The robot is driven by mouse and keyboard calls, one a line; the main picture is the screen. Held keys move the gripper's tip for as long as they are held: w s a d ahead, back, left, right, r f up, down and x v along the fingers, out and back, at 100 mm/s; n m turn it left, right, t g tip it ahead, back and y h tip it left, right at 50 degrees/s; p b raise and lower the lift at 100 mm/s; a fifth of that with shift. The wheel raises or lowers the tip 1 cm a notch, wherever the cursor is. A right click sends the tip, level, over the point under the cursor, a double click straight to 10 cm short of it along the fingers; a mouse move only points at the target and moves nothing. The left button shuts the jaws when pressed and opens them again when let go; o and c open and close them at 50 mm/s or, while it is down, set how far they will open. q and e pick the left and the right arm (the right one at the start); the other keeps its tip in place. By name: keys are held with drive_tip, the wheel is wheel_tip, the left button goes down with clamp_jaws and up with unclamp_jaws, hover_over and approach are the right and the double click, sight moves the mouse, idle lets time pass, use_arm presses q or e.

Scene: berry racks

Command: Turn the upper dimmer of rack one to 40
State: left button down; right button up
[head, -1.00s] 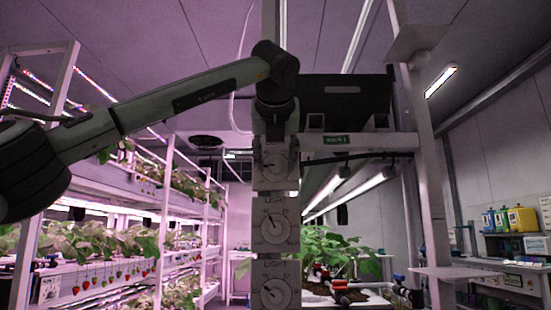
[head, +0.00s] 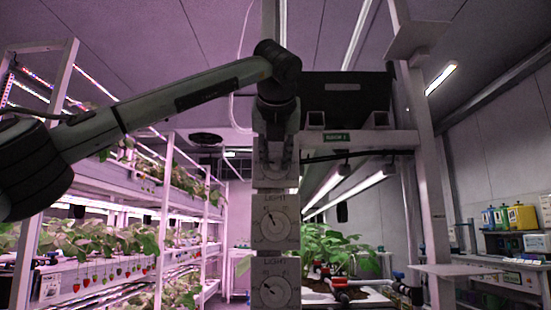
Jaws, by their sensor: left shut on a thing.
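Three dimmer boxes marked LIGHT are stacked on a grey post in the middle of the head view. The upper dimmer (head: 262,179) is mostly hidden behind my left gripper (head: 275,160), which points down in front of it. The gripper is shut on the upper dimmer's knob; the fingers hide the pointer, so its setting cannot be read. The middle dimmer (head: 275,224) and the lower dimmer (head: 275,289) are free, their pointers tilted up to the left. My right gripper is out of view.
Leafy plants (head: 335,247) grow behind at the right. Planted shelves (head: 110,180) stand at the left. Coloured canisters (head: 522,217) stand on a far right shelf.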

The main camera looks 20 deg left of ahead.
use_arm(q)
drive_tip(key=shift+d+m+y, duration=0.1)
drive_tip(key=shift+m+y, duration=0.6)
drive_tip(key=shift+m, duration=0.2)
drive_tip(key=shift+d+m+y+p, duration=0.1)
drive_tip(key=shift+m+y+p, duration=0.3)
drive_tip(key=shift+m, duration=0.5)
drive_tip(key=shift+m+y, duration=0.6)
drive_tip(key=shift+f+m+y, duration=0.1)
drive_tip(key=shift+m+y, duration=0.2)
drive_tip(key=shift+m, duration=0.2)
drive_tip(key=shift+d+m+y, duration=0.1)
drive_tip(key=shift+m+y, duration=0.2)
drive_tip(key=shift+m, duration=0.5)
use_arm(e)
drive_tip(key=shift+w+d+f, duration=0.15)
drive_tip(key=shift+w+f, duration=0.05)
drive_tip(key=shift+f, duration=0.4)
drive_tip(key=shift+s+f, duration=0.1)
